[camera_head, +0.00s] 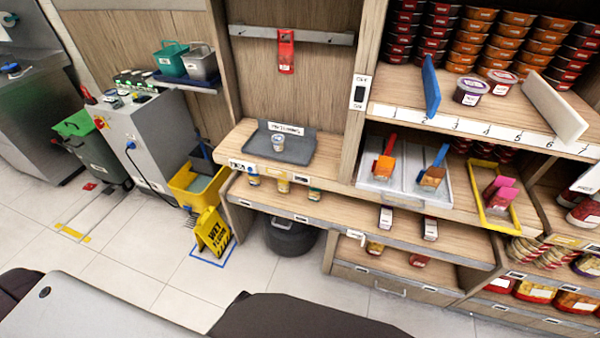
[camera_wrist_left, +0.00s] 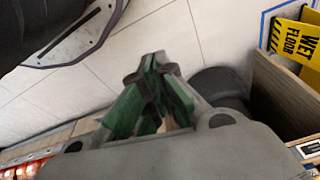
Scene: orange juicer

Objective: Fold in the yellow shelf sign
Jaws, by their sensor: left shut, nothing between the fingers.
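I cannot make out for sure which thing is the yellow shelf sign. A small yellow strip (camera_head: 572,241) shows on a shelf edge at the far right of the head view, too small to read. A yellow wet-floor sign (camera_head: 212,232) stands on the floor at the left of the shelves. It also shows at the top right of the left wrist view (camera_wrist_left: 297,42). My left gripper (camera_wrist_left: 152,72), with green finger pads, is shut and empty over the floor in the left wrist view. Neither gripper shows in the head view.
Several stacked tubs fill the upper shelf (camera_head: 392,85). A yellow-framed tray (camera_head: 481,203) and a white tray (camera_head: 375,187) stand on the middle shelf. A black bin (camera_head: 290,240) is under the counter (camera_head: 262,193). The tiled floor (camera_head: 125,262) at the left is mostly clear.

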